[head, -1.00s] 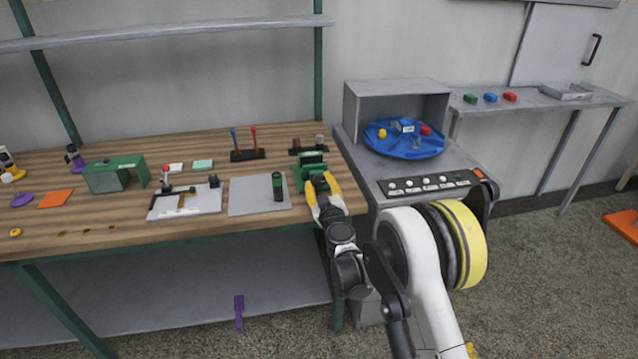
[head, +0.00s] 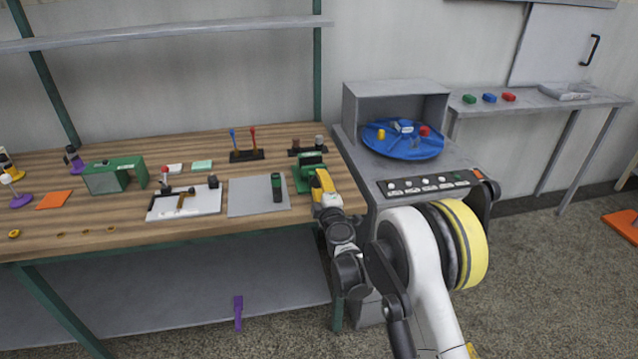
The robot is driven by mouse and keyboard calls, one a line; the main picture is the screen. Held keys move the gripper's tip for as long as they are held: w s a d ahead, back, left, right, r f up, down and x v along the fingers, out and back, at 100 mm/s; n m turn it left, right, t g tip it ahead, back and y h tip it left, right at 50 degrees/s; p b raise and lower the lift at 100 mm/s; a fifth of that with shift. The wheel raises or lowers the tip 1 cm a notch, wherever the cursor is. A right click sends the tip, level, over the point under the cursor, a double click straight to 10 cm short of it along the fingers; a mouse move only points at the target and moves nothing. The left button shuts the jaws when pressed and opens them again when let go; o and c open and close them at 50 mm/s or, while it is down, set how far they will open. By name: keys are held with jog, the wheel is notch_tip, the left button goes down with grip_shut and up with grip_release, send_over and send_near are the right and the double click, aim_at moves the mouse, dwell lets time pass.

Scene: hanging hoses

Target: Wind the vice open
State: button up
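I cannot tell whether the fingers touch or hold the handle. The jaw gap is too small to make out.
A grey mat with a dark green cylinder (head: 276,187) lies left of the vice. A dark block with knobs (head: 308,147) sits behind it. A grey machine with a blue turntable (head: 402,146) and a button panel (head: 430,183) stands close on the right.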

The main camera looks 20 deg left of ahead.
jog(key=shift+r+n, duration=0.1)
jog(key=shift+n, duration=1.5)
jog(key=o, duration=1.2)
jog(key=v, duration=1.2)
jog(key=shift+s, duration=0.1)
